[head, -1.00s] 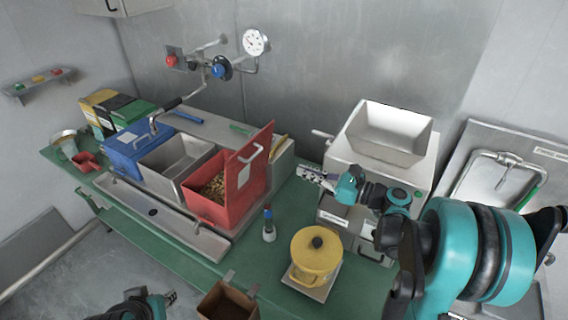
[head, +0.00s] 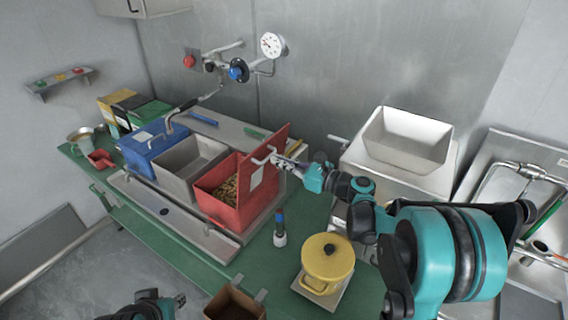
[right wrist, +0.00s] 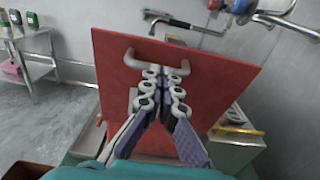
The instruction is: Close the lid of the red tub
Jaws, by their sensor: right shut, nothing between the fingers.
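The red tub (head: 222,213) stands on the green bench in the head view, with brown beans inside. Its red lid (head: 281,138) is open and stands upright at the tub's right side. A pale bar handle (head: 262,158) is on the lid's face. The lid and its handle (right wrist: 158,62) fill the middle of the right wrist view. My right gripper (head: 277,163) is shut and empty at the lid near the handle. Its fingers (right wrist: 165,76) overlap the lid just below the handle; contact is unclear. My left gripper (head: 178,300) is low at the bottom left, away from the tub.
A grey open bin (head: 190,165) and a blue tub (head: 150,145) stand left of the red tub. A yellow pot (head: 327,260) and a small blue-topped bottle (head: 279,232) stand in front. A white hopper machine (head: 405,145) is at the right.

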